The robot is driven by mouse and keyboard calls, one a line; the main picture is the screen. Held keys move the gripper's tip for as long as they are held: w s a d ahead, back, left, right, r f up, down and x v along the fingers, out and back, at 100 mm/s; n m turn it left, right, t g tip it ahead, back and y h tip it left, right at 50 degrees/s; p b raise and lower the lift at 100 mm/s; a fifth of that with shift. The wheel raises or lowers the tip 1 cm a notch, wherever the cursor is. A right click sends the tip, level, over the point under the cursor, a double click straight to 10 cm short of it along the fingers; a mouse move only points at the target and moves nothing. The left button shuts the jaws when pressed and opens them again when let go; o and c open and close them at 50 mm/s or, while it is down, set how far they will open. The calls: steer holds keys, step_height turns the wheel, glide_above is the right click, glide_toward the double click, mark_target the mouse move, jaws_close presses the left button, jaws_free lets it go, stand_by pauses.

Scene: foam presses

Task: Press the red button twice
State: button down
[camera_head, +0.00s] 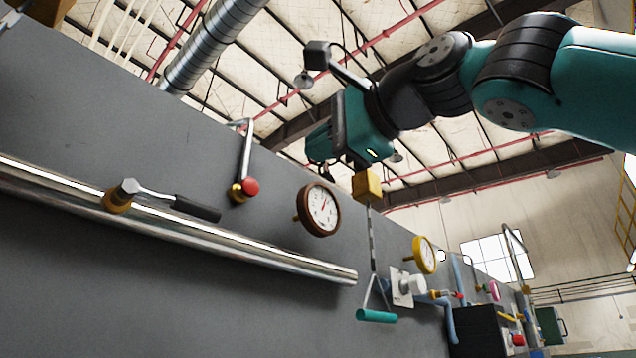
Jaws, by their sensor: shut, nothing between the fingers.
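My gripper (325,173) hangs at the upper middle, at the end of my teal and black arm. Its dark fingers are small in this view and look shut and empty. A round red knob (251,187) sits on a brass fitting below a metal pipe on the grey wall, left of and slightly lower than my gripper. I cannot tell which red part is the red button. My gripper appears apart from both.
A pull handle (377,316) hangs on a chain from a yellow block (366,187). A brown-rimmed gauge (320,209), a yellow gauge (424,255), a black-handled lever (196,208) and a long metal pipe (240,252) line the wall (120,290).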

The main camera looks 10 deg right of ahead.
stand_by(0.4)
steer(key=shift+s+d+f+b, duration=0.3)
steer(key=shift+s+d+b, duration=0.1)
steer(key=shift+s, duration=0.1)
steer(key=p, duration=0.8)
glide_toward(254, 188)
steer(key=x, duration=0.6)
steer(key=shift+w+r, duration=0.1)
steer(key=shift+r, duration=0.15)
steer(key=shift+w+a+f, duration=0.2)
steer(key=shift+w+a, duration=0.25)
steer(key=shift+w, duration=0.1)
